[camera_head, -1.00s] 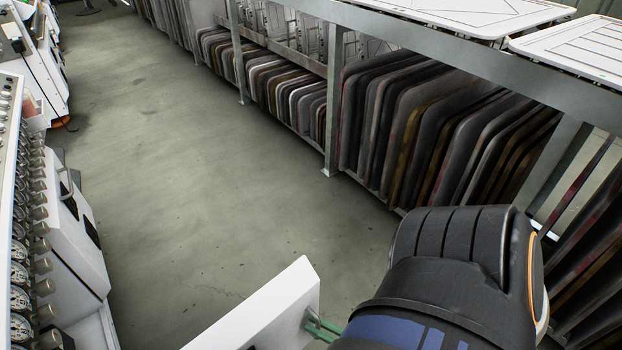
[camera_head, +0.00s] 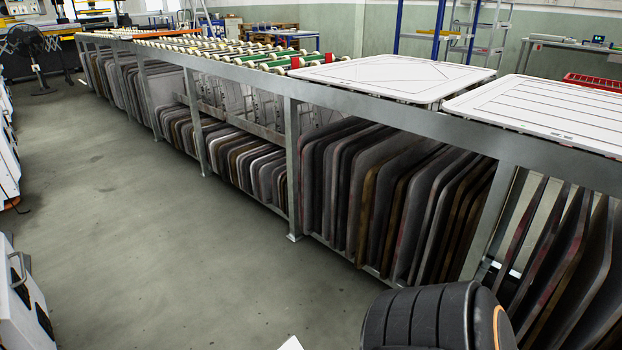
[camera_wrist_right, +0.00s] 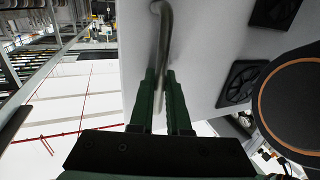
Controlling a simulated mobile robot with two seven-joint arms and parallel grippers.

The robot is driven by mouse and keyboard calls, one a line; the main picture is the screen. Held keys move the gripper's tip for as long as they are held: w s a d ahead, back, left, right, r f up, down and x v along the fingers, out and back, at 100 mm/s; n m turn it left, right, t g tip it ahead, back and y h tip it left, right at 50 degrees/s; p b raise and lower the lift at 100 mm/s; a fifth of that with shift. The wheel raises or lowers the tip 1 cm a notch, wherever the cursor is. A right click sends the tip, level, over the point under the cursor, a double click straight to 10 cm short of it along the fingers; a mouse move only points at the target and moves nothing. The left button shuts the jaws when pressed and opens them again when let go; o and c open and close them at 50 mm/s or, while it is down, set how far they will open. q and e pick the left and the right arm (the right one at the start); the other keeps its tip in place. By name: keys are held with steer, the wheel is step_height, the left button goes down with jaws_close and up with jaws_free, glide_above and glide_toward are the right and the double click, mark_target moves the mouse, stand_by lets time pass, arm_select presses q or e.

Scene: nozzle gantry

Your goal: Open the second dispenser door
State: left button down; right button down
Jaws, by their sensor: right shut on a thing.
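In the right wrist view, the green fingers of my right gripper (camera_wrist_right: 160,78) are closed around a curved metal handle (camera_wrist_right: 165,28). The handle is fixed to a white door panel (camera_wrist_right: 208,40), seen close up. In the head view only the white tip of this panel (camera_head: 291,343) shows at the bottom edge, left of my black right arm. The fingers are out of the head view. At the far left a white dispenser cabinet front (camera_head: 18,315) with its own handle is partly in view. I cannot tell the door's opening angle. My left gripper is not in view.
A long metal rack (camera_head: 293,165) holding several upright dark panels (camera_head: 400,190) runs along the right, with white lids (camera_head: 392,76) on top. The grey floor (camera_head: 190,250) between rack and cabinets is clear. A fan (camera_head: 35,55) stands far left.

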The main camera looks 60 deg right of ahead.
steer(key=shift+a, duration=0.1)
steer(key=c, duration=1.2)
jaws_free()
steer(key=shift+o, duration=0.2)
steer(key=s, duration=1.2)
steer(key=shift+s+d+b, duration=0.2)
steer(key=shift+b, duration=0.25)
